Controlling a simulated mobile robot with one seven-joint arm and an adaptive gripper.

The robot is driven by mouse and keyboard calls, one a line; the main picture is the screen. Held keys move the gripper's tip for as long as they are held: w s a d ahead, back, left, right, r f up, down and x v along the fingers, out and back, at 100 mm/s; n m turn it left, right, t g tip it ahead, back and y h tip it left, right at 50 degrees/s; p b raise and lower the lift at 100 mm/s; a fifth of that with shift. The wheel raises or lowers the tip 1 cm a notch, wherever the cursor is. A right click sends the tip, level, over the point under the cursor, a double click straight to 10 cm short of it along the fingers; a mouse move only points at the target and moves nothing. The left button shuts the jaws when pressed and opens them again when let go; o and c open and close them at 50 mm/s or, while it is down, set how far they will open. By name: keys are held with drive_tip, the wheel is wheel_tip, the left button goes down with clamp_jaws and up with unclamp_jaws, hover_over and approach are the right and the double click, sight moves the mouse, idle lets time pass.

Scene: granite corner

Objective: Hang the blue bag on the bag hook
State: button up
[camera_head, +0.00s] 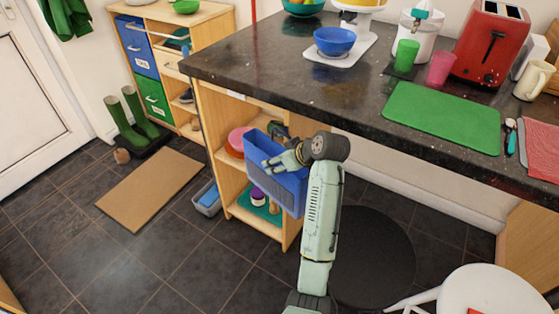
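The blue bag (290,190), an upright, boxy blue shape, is in front of the open shelf at the end of the dark counter. My gripper (270,162) is at the bag's upper part and overlaps it in the picture. I cannot tell if its fingers are shut on the bag or only in front of it. A dark curved shape (278,130) shows just above the bag, and I cannot tell if it is a handle or a hook. My wrist hides part of the bag's right side. I cannot make out the bag hook for certain.
The shelf (226,165) holds a red bowl (238,140) and small items. A grey bin (207,198) stands on the floor beside it. The counter (300,85) overhangs above my gripper. A white chair (487,292) is at lower right. The tiled floor at left is mostly clear.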

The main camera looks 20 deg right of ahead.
drive_tip(key=o, duration=0.4)
drive_tip(key=shift+o, duration=0.2)
drive_tip(key=shift+s+d, duration=0.1)
